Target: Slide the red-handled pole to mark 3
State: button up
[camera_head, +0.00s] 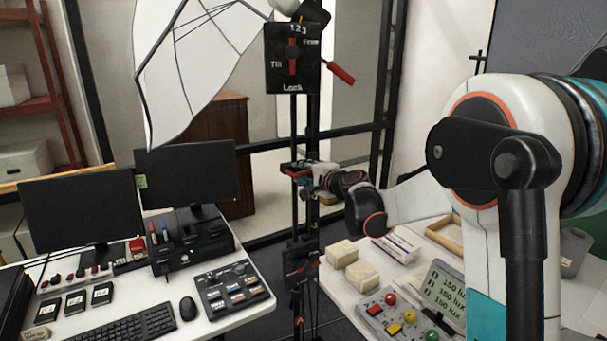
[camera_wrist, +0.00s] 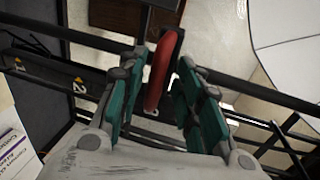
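The red handle (camera_wrist: 163,70) of the pole shows in the wrist view between my two fingers, with small gaps seen on either side. My gripper (camera_wrist: 161,58) looks open around it. A dark rail (camera_wrist: 50,76) carries marks 1 and 2 with yellow triangles, left of my fingers. A pale mark beneath the handle is too small to read, so I cannot tell whether it is mark 3. In the head view my gripper (camera_head: 308,176) is at the red-topped carriage (camera_head: 292,167) on the upright black stand, and the contact is partly hidden.
Desks with monitors (camera_head: 80,195) and a control box (camera_head: 233,287) stand left. Foam blocks (camera_head: 342,252) and a button panel (camera_head: 390,315) lie right.

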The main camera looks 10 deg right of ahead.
jog(key=v, duration=1.1)
jog(key=shift+s, duration=0.4)
jog(key=shift+d, duration=0.1)
jog(key=s+a+f+n+g, duration=0.1)
jog(key=s+a+n+g, duration=0.2)
jog(key=s, duration=0.4)
jog(key=s+a+f+n, duration=0.1)
jog(key=s+a+n, duration=0.35)
jog(key=s, duration=0.25)
jog(key=s+d+f+n+g+h+b, duration=0.1)
jog(key=s+f+n, duration=0.1)
jog(key=s+f, duration=0.2)
jog(key=s+d+f+n+g+h+b, duration=0.1)
jog(key=s+f, duration=0.3)
jog(key=s, duration=0.7)
jog(key=s+d+f+n+g+h+b, duration=0.1)
jog(key=s+f+n+g+h+b, duration=0.1)
jog(key=s, duration=0.5)
notch_tip(320, 180, down, 3)
jog(key=shift+s+d+r+n+g+h+b, duration=0.25)
jog(key=shift+d+n+g+h+b, duration=0.2)
jog(key=shift+n, duration=0.5)
jog(key=shift+c, duration=0.2)
